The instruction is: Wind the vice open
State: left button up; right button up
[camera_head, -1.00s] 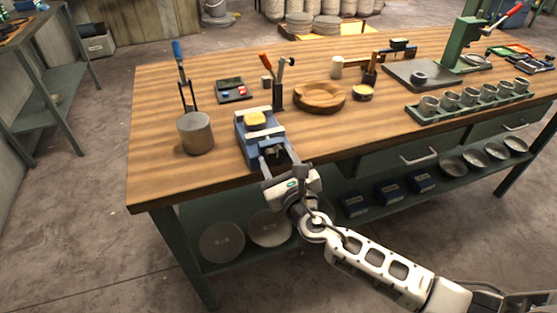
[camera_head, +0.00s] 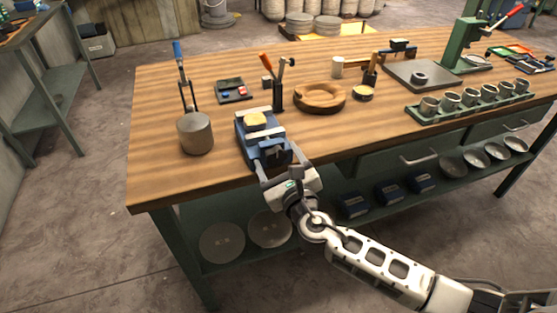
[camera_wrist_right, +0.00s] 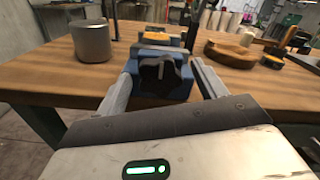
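The blue vice (camera_head: 250,131) sits at the front edge of the wooden bench, with a yellow block (camera_head: 256,118) at its top between pale jaw plates. My right gripper (camera_head: 280,163) is at the vice's front end, just over the bench edge. In the right wrist view its two fingers (camera_wrist_right: 161,88) are spread apart, one on each side of the vice's blue front (camera_wrist_right: 165,84). A dark part with a grey bar shows on that front between them. I cannot tell whether the fingers touch the vice. My left gripper is not in view.
A grey cylinder (camera_head: 196,133) stands left of the vice. An upright orange-handled tool (camera_head: 277,92) and a round wooden ring (camera_head: 320,97) are behind it to the right. A green rack of cups (camera_head: 470,103) stands farther right. The bench front right of the vice is clear.

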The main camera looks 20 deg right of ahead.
jog(key=s+b, duration=0.2)
jog(key=s, duration=1.4)
jog(key=shift+d, duration=0.3)
jog(key=shift+f, duration=0.1)
jog(key=s+f+n+g+y, duration=0.1)
jog(key=s+f+n+g, duration=0.2)
jog(key=f+n, duration=0.5)
jog(key=s+a+f+n+g+y, duration=0.1)
jog(key=s+f+n+g, duration=0.3)
jog(key=n, duration=2.2)
notch_tip(320, 180, down, 5)
jog(key=shift+f+g, duration=0.2)
jog(key=shift+g, duration=0.2)
